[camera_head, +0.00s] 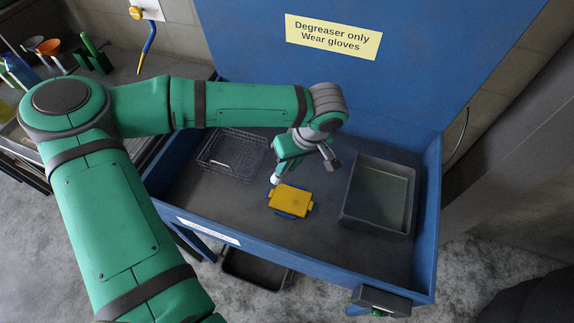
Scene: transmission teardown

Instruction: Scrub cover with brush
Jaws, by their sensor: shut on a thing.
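The cover looks to be the yellow plate (289,201) with small side lugs, lying on a blue piece in the middle of the blue wash station's grey floor. My gripper (278,176) is just above and left of the cover's upper edge. It is shut on a small white-ended thing (275,180), likely the brush. The brush is mostly hidden by my gripper and wrist. I cannot tell whether its end touches the cover.
A wire basket (232,153) sits at the left of the station. A grey tub of liquid (379,197) stands at the right. The station's blue front wall (330,268) borders the work area. A sign (333,37) is on the back panel. Bottles and cups stand at the far left.

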